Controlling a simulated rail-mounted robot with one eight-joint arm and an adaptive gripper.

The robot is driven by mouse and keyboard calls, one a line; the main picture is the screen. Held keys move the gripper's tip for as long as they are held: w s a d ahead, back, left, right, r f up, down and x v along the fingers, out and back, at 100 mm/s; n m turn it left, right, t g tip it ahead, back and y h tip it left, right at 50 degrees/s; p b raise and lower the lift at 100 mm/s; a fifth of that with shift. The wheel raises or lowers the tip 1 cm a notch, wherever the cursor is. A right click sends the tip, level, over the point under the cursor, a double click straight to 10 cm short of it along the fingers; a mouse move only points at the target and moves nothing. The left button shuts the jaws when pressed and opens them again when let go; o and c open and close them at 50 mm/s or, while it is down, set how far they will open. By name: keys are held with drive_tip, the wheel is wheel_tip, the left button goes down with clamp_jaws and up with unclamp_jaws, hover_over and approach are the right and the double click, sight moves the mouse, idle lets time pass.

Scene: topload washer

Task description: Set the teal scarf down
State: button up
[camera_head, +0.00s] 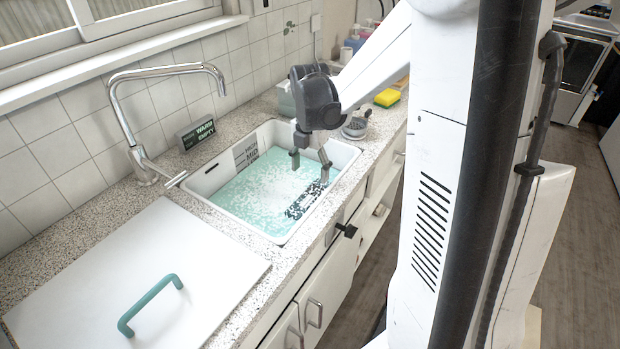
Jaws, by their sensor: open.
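My gripper (310,165) is open, its two grey fingers pointing down over the right part of the white sink basin (345,155). Nothing shows between the fingers. The basin holds teal, foamy water (240,195). A dark, speckled patch (306,200) lies in the water at the right, below the fingers; I cannot tell what it is. I cannot make out the teal scarf as a separate thing; teal cloth would be hard to tell from the water.
A white lid (90,270) with a teal handle lies on the speckled counter at front left. A chrome tap (130,120) stands behind the basin, beside a small sign (197,133) reading WARM and EMPTY. A yellow sponge (387,97) and a small bowl (355,128) sit to the right.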

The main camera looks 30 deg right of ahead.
drive_tip(key=s+a+r+m+t, duration=0.3)
drive_tip(key=s+a+r+m, duration=0.2)
drive_tip(key=s+a+m, duration=0.3)
drive_tip(key=s+a+r+m+t, duration=0.4)
drive_tip(key=s+a+r+m, duration=0.2)
drive_tip(key=m, duration=0.8)
drive_tip(key=s+a, duration=0.2)
drive_tip(key=s, duration=0.1)
drive_tip(key=shift+a+r+m, duration=0.2)
drive_tip(key=shift+a+m, duration=0.15)
drive_tip(key=shift+m, duration=0.05)
